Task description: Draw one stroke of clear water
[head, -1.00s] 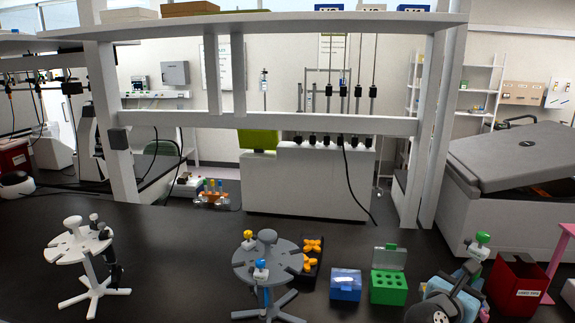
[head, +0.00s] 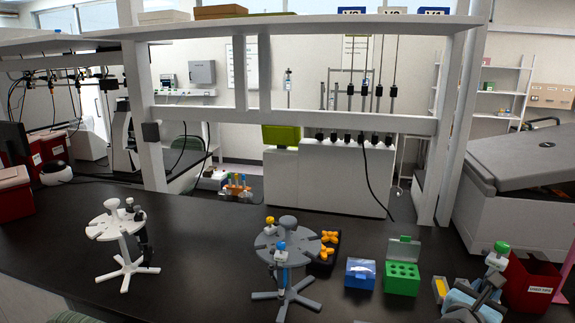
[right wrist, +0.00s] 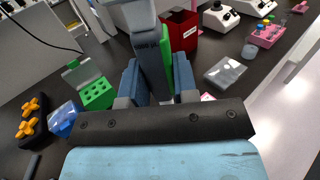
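My right gripper (right wrist: 158,88) is shut on a pipette (right wrist: 150,45) with a grey-white body and a green side; its lower end is hidden behind the gripper. In the head view the pipette's green top (head: 502,247) stands up at the far right, above my right gripper (head: 484,290). A green tube rack (head: 402,283) with its lid raised stands left of the gripper. It also shows in the right wrist view (right wrist: 98,95). I cannot tell which container holds clear water. My left gripper is in neither current view.
A grey carousel (head: 285,240) holds yellow-topped and blue-topped pipettes; a white carousel (head: 112,228) stands at left. A blue box (head: 360,272), a black tray with orange pieces (head: 322,256) and a red bin (head: 530,283) are nearby. A shelf frame (head: 290,118) spans the back.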

